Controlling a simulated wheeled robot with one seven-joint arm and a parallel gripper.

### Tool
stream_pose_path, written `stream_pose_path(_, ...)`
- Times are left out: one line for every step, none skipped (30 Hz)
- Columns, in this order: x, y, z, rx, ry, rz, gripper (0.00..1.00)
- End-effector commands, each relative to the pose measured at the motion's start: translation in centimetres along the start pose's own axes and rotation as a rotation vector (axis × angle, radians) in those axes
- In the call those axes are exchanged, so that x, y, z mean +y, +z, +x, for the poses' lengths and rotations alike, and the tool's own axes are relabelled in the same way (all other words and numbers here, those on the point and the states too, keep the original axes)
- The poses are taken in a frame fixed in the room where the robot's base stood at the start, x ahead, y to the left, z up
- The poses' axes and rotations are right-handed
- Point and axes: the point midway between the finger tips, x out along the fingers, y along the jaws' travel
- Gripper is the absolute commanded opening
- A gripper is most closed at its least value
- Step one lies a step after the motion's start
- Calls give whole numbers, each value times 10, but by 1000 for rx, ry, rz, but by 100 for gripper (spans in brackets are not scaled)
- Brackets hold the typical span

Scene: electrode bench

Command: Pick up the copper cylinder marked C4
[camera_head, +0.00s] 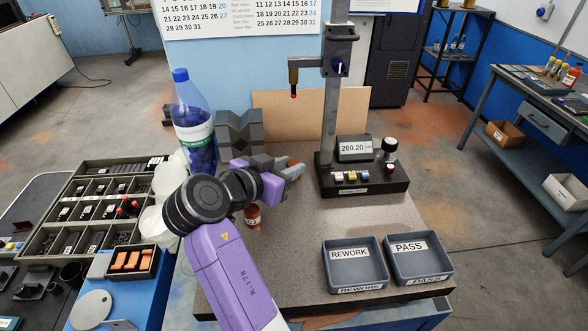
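A small copper cylinder (252,216) with a pale mark stands on the bench top, just below my wrist in the picture. Its mark is too small to read, so I cannot tell whether it is C4. My gripper (296,172) reaches over the bench to the right of the blue-capped bottle, in front of the grey V-shaped block.
A gauge stand (333,120) with a 200.20 display stands right of my gripper. REWORK (353,254) and PASS (417,249) trays, both empty, lie at the front right. The blue-capped bottle (195,125) and V-block (240,132) stand behind my arm. Copper pieces fill a small box (155,262).

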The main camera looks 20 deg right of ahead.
Motion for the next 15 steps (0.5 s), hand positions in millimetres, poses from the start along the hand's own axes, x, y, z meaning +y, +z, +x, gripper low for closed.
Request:
stream_pose_path(0,0,0,0,0,0,15)
stream_pose_path(0,0,0,0,0,0,9)
stream_pose_path(0,0,0,0,0,0,1)
stream_pose_path(0,0,0,0,0,0,0)
stream_pose_path(0,0,0,0,0,0,0)
stream_pose_path(0,0,0,0,0,0,0)
stream_pose_path(0,0,0,0,0,0,0)
stream_pose_path(0,-1,-1,1,-1,1,0)
stream_pose_path(0,-1,-1,1,-1,1,0)
stream_pose_path(0,-1,-1,1,-1,1,0)
stream_pose_path(0,-1,-1,1,-1,1,0)
stream_pose_path(0,-1,-1,1,-1,1,0)
stream_pose_path(0,-1,-1,1,-1,1,0)
stream_pose_path(0,-1,-1,1,-1,1,0)
stream_pose_path(0,-3,-1,1,-1,2,0)
